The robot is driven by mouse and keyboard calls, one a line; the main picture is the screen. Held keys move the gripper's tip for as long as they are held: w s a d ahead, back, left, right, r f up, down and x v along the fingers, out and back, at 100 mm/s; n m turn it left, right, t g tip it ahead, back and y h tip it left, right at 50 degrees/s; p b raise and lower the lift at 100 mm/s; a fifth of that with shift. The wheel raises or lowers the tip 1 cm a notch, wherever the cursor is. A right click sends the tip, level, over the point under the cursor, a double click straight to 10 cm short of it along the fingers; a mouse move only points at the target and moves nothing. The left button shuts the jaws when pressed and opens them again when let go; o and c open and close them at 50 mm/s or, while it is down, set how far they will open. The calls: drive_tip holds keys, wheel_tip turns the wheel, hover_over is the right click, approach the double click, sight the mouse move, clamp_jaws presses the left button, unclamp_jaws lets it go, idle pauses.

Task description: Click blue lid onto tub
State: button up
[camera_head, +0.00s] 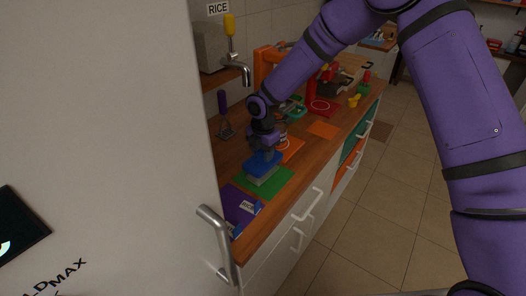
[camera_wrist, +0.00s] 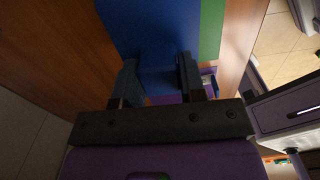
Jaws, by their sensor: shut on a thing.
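The blue lid (camera_head: 263,161) is on top of the pale tub (camera_head: 262,177), which stands on a green mat (camera_head: 277,186) on the wooden counter. I cannot tell whether the lid is fully seated. My gripper (camera_head: 265,150) is above the lid and shut on it. In the wrist view the lid (camera_wrist: 155,30) fills the upper middle, with the fingers of my gripper (camera_wrist: 158,78) on either side of its raised part. The tub is hidden there below the lid.
A purple mat with a rice packet (camera_head: 250,207) lies nearer on the counter. A large white door with a metal handle (camera_head: 216,240) stands at the left. Orange and red mats and several items lie farther along the counter (camera_head: 232,155).

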drive_tip(key=shift+f, duration=0.25)
idle(0.3)
drive_tip(key=o, duration=1.2)
drive_tip(key=shift+c, duration=0.2)
drive_tip(key=shift+r, duration=0.1)
